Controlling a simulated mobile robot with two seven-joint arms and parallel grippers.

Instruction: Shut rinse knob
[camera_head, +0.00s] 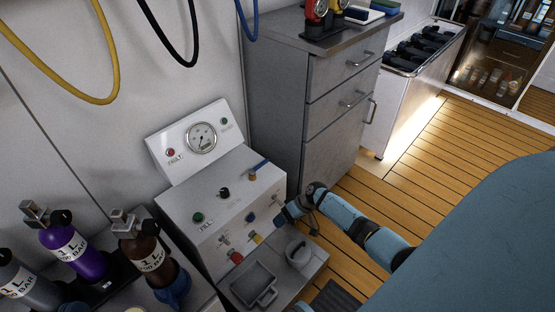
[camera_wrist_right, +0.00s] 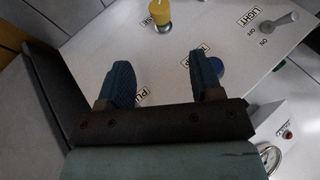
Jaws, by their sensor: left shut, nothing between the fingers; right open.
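The white fill panel (camera_head: 185,235) stands against the wall left of centre in the head view. On its front are a yellow knob (camera_head: 257,239), a red knob (camera_head: 236,257) and a blue knob (camera_head: 250,217). My right gripper (camera_head: 284,217) is at the right end of this front, open and empty. In the right wrist view its two blue fingers (camera_wrist_right: 158,80) point at the panel. The yellow knob (camera_wrist_right: 162,16) lies beyond the fingertips, beside a partly legible label. The blue knob (camera_wrist_right: 218,66) is partly hidden by one finger. My left gripper is out of view.
A ledge below the panel front holds a square tray (camera_head: 254,284) and a round pot (camera_head: 298,252). Several gas bottles, one purple (camera_head: 78,245), stand at left.

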